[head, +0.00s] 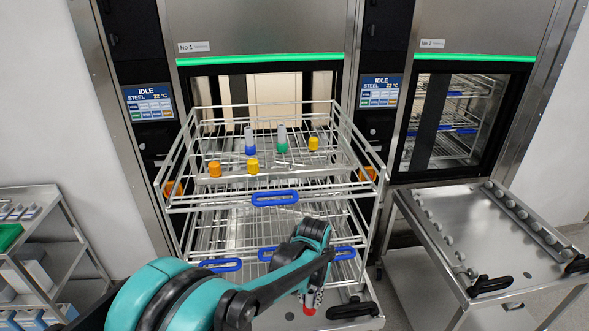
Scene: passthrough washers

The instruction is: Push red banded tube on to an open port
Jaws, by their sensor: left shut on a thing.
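My left gripper (314,284) is low in the middle of the head view, in front of the wire rack's lower level. It is shut on the red banded tube (310,301), of which only a small red and pale end shows below the fingers. The wire rack (196,202) stands in front of washer No 1. On its upper level are a tube with a blue band (250,142) and a tube with a green band (282,138), both upright. Yellow pieces (313,143) and an orange piece (214,170) also stand there. Open ports are too small to tell apart. My right gripper is out of view.
Washer No 1 (260,32) is behind the rack. A steel cart with rollers (490,235) stands to the right, before washer No 2 (480,32). A shelf trolley (45,235) is at the left. Blue handles (275,198) mark the rack's front edge.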

